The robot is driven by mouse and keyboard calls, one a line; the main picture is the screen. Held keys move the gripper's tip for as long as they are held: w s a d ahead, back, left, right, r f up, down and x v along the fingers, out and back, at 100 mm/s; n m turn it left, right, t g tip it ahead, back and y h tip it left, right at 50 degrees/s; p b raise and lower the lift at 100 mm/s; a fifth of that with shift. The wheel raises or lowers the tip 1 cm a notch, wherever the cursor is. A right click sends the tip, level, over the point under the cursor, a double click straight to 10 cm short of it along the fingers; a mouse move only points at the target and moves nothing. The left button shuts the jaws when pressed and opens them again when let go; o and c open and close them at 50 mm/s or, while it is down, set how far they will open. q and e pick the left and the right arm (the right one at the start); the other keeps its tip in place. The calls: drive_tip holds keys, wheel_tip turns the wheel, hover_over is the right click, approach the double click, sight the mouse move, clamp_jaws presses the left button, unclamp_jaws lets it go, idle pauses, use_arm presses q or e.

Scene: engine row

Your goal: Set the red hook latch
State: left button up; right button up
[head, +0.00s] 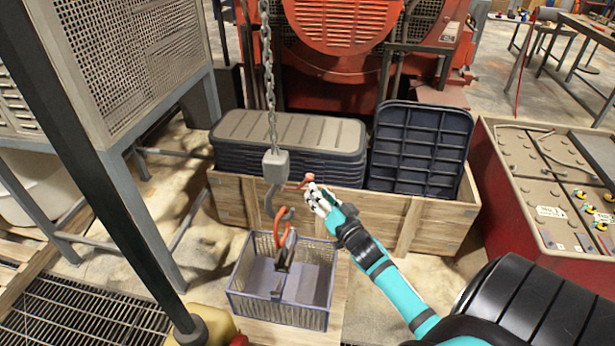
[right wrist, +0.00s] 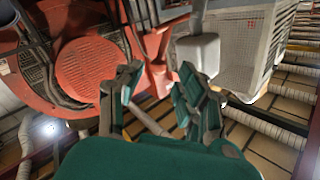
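A grey hook block (head: 276,164) hangs on a chain, with a grey hook (head: 270,194) below it. The red latch (head: 298,184) sticks out to the right of the block. In the right wrist view the red latch (right wrist: 156,44) stands beside the pale block (right wrist: 198,52). My right gripper (head: 312,193) is just right of and slightly below the latch's end. My left gripper is out of view.
A blue wire basket (head: 310,317) stands below the hook, holding a dark metal fitting (head: 283,262). Behind is a wooden crate (head: 395,222) with dark lids (head: 290,135). A red engine (head: 345,25) is at the back, a red battery box (head: 510,200) at right.

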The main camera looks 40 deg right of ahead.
sight(307, 177)
drive_tip(key=w, duration=0.2)
drive_tip(key=w+d, duration=0.1)
drive_tip(key=w, duration=0.4)
drive_tip(key=shift+d+p, duration=0.15)
drive_tip(key=shift+p, duration=0.2)
clamp_jaws()
drive_tip(key=shift+w+f, duration=0.1)
drive_tip(key=shift+w, duration=0.05)
